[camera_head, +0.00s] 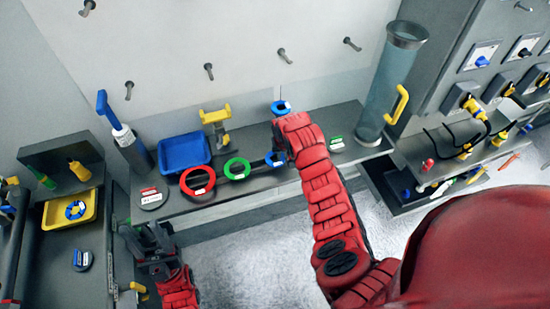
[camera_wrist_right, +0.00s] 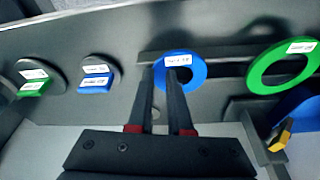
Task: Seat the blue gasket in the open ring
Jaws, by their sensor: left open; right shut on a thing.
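A blue ring-shaped gasket with a white label (camera_wrist_right: 197,66) is at the fingertips of my right gripper (camera_wrist_right: 170,78), which is shut on its left rim in the right wrist view. In the head view, a blue ring (camera_head: 270,159) at the front edge of the bench is partly hidden by my right arm. Which one is the open ring I cannot tell. Whether the held gasket touches anything below is unclear. My left gripper (camera_head: 150,244) is open and empty, in front of the bench at the left.
A green ring (camera_head: 228,171) and a red ring (camera_head: 184,187) lie left of my right arm. A blue tray (camera_head: 183,153) stands behind them. A yellow tray (camera_head: 49,215) holds a blue item at the far left. A tall clear cylinder (camera_head: 389,85) stands at the right.

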